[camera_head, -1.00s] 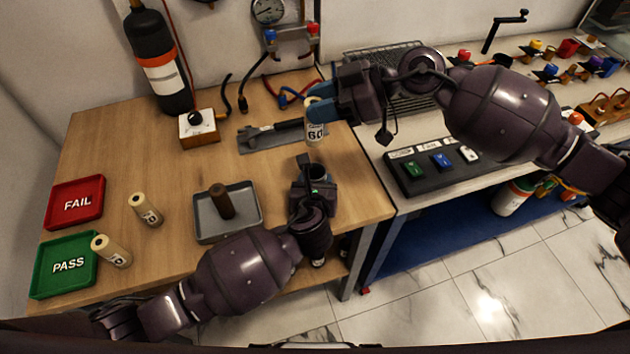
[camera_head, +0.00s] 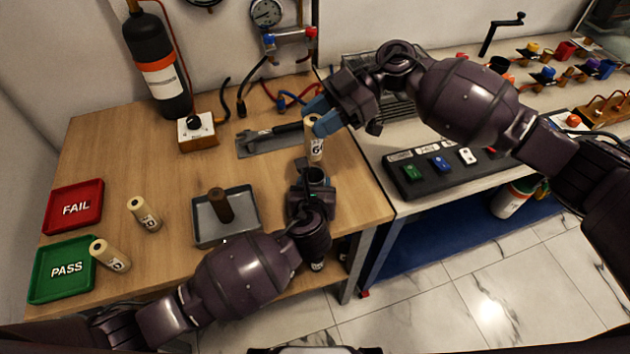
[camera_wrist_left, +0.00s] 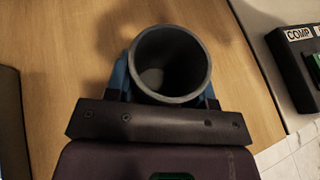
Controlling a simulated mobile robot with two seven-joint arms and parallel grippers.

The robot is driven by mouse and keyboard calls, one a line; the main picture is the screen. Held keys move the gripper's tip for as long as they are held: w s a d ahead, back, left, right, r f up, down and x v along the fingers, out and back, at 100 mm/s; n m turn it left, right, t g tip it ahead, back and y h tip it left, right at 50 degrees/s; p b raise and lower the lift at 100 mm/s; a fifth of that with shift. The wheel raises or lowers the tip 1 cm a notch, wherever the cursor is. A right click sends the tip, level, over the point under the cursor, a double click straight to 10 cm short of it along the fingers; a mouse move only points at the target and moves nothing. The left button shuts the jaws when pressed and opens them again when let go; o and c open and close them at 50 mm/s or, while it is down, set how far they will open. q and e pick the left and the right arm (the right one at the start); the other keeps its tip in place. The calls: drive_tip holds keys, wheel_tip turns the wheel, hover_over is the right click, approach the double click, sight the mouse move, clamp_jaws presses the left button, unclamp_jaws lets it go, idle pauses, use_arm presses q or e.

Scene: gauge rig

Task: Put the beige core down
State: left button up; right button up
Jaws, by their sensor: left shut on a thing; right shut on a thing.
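The beige core (camera_head: 315,147), with dark figures on its side, is upright in my right gripper (camera_head: 319,122), which is shut on its upper part. Its lower end appears just behind the grey cup (camera_head: 317,173) in the head view; I cannot tell its height over the table. My left gripper (camera_head: 314,186) is shut on this cup, held mouth up. In the left wrist view the cup (camera_wrist_left: 170,64) looks empty, and the core is not seen there.
The FAIL tray (camera_head: 76,187) and PASS tray (camera_head: 44,277) are at the left. A grey tray (camera_head: 239,234) holds a dark brown cylinder (camera_head: 220,205). A tool lies on a grey mat (camera_head: 247,149) behind. A button panel (camera_head: 413,190) is to the right. Bare wood lies mid-table.

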sight(319, 156)
drive_tip(key=shift+f, duration=4.8)
drive_tip(key=shift+f, duration=0.6)
drive_tip(key=o, duration=0.9)
drive_tip(key=shift+r, duration=0.15)
drive_tip(key=shift+r, duration=0.35)
drive_tip(key=v, duration=1.2)
drive_tip(key=shift+w, duration=0.1)
